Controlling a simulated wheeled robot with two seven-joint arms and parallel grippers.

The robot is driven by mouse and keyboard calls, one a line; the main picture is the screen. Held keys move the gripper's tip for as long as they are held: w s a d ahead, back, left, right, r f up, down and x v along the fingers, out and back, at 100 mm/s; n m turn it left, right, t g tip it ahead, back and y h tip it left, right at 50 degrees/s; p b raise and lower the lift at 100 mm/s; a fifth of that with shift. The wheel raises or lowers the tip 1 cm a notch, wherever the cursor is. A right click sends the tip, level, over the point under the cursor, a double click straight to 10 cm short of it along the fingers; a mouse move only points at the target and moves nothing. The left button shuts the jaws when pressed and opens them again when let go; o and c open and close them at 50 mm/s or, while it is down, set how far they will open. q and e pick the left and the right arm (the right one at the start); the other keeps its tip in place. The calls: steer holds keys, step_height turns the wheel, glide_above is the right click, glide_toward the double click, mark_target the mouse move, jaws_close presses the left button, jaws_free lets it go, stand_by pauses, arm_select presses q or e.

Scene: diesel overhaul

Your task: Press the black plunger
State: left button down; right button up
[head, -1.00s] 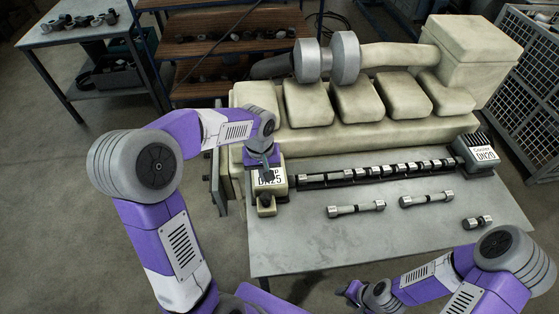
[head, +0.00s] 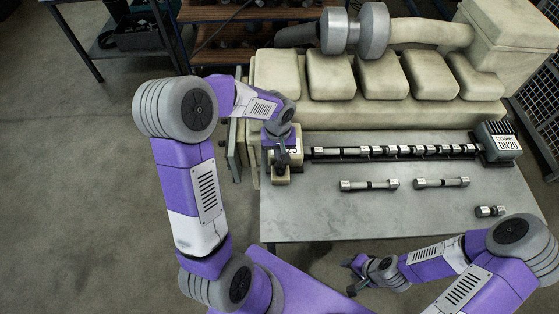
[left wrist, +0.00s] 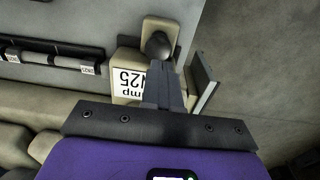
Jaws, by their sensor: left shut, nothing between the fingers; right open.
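The beige pump block (head: 281,179) stands at the table's left end; its label, partly hidden in the head view, reads "...mp ...N25" in the left wrist view (left wrist: 127,60). The black plunger (left wrist: 157,44) is a dark rounded knob on the block. My left gripper (head: 282,163) is over the block, pointing down. In the left wrist view its shut fingers (left wrist: 161,66) overlap the plunger's near edge; I cannot tell whether they touch it. In the head view the arm and fingers largely hide the plunger. My right gripper (head: 352,276) is open and empty beyond the table's front edge.
A long shaft (head: 395,151) lies along the table between the pump and the grey cooler block (head: 498,141). Several short metal shafts (head: 368,185) lie in front of it. The big beige engine (head: 400,112) stands behind. The front left tabletop (head: 310,215) is clear.

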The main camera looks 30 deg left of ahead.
mark_target(279, 167)
arm_select(q)
step_height(279, 167, down, 5)
steer(key=shift+w+f, duration=0.1)
steer(key=shift+f, duration=0.05)
steer(key=shift+f, duration=0.1)
stand_by(0.3)
step_height(279, 167, down, 2)
steer(key=b, duration=0.3)
steer(key=shift+f, duration=0.25)
steer(key=shift+s, duration=0.2)
